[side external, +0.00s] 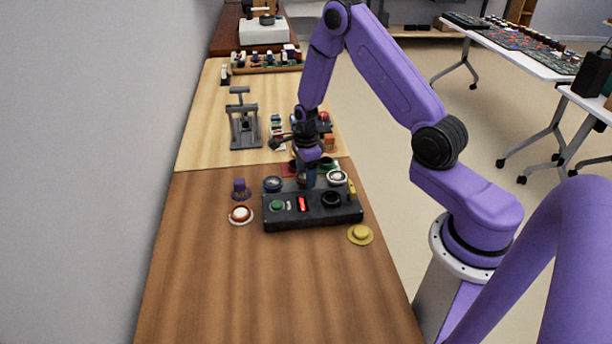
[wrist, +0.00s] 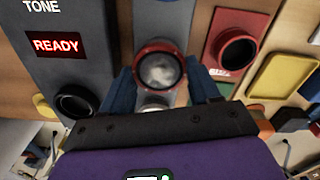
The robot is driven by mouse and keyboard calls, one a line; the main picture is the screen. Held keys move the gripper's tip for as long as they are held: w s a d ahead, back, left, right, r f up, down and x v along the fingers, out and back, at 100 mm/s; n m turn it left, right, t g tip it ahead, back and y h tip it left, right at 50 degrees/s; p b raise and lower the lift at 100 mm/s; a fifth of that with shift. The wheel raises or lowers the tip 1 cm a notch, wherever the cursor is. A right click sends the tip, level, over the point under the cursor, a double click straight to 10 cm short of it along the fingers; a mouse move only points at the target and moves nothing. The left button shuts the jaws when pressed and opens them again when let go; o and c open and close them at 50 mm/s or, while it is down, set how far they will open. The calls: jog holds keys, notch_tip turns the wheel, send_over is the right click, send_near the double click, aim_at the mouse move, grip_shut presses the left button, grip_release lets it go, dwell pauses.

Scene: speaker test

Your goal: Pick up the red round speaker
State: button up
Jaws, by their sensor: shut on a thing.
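The red round speaker (wrist: 158,66) shows in the wrist view, with a red rim and a pale, shiny centre. My gripper (wrist: 161,80) has its two blue fingers on either side of it and is shut on it. A grey pad (wrist: 163,18) lies behind the speaker. In the side view, my gripper (side external: 308,181) points down just behind the black test box (side external: 283,218). The speaker is mostly hidden there by the fingers, and I cannot tell whether it is clear of the surface.
The box has a lit READY display (wrist: 56,45) and a black ring (wrist: 76,101). The front brown tabletop (side external: 270,290) is clear.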

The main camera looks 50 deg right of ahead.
notch_tip(320, 180, up, 2)
jog(key=shift+r, duration=0.1)
jog(key=s+a+r, duration=0.3)
jog(key=s+r, duration=0.7)
jog(key=s, duration=0.3)
jog(key=shift+s, duration=0.25)
jog(key=shift+a, duration=0.1)
jog(key=shift+w+a+f, duration=0.1)
jog(key=shift+w+f, duration=0.05)
jog(key=shift+w, duration=0.4)
jog(key=shift+w+a+f, duration=0.1)
jog(key=shift+w+f, duration=0.05)
jog(key=shift+w, duration=0.35)
